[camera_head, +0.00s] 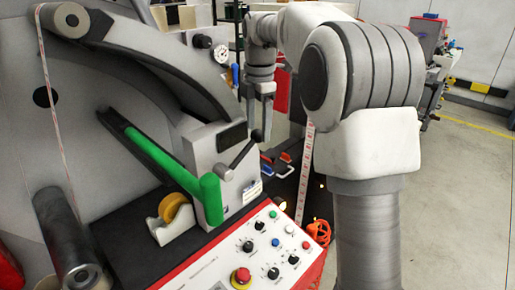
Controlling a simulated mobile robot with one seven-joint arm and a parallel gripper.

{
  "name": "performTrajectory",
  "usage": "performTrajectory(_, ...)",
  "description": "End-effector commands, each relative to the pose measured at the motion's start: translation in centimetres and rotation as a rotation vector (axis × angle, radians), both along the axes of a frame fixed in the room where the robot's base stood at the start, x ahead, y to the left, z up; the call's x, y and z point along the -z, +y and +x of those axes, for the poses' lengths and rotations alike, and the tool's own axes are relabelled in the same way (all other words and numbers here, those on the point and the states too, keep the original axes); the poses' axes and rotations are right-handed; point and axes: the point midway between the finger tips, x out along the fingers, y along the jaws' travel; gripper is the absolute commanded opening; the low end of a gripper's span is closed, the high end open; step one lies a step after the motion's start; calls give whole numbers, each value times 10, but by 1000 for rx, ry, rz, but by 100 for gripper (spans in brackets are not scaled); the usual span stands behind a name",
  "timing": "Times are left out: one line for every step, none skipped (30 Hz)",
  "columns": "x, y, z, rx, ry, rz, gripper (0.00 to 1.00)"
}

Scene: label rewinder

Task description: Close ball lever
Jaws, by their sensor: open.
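The ball lever (241,155) is a thin dark rod with a black ball at its upper end. It slants up and to the right from its pivot on the front of a grey box (205,150). My gripper (261,122) points down with two dark fingers apart, just above and around the ball as seen in this view. I cannot tell whether the fingers touch the ball or how far apart they are in depth. Nothing is seen held.
A green handle (160,155) and a yellow tape roll in a dispenser (173,215) are left of the lever. A control panel (262,255) with knobs and a red button (241,277) is below. A pressure gauge (220,54) is behind. Open floor (450,200) lies at right.

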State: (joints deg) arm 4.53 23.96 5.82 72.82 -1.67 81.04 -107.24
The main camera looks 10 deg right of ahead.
Motion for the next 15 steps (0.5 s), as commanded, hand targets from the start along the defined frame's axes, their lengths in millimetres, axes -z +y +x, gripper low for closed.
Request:
performTrajectory(13, 0, 0, 0, 3, 0, 76)
performTrajectory(19, 1, 0, 0, 3, 0, 76)
performTrajectory(26, 1, 0, 0, 3, 0, 76)
performTrajectory(31, 1, 1, 0, 2, 0, 76)
performTrajectory(36, 1, 1, 0, 2, 0, 76)
performTrajectory(41, 1, 1, 0, 2, 0, 76)
performTrajectory(45, 1, 2, 0, 1, 1, 76)
performTrajectory(48, 1, 2, 0, 2, 0, 76)
performTrajectory(52, 1, 2, 0, 2, 0, 76)
performTrajectory(54, 1, 2, 0, 1, 1, 76)
performTrajectory(56, 1, 2, 0, 0, 1, 76)
performTrajectory(58, 1, 2, 0, 0, 1, 76)
performTrajectory(59, 1, 2, 0, 1, 1, 76)
performTrajectory(60, 1, 2, 0, 1, 1, 76)
performTrajectory(61, 1, 2, 0, 0, 1, 76)
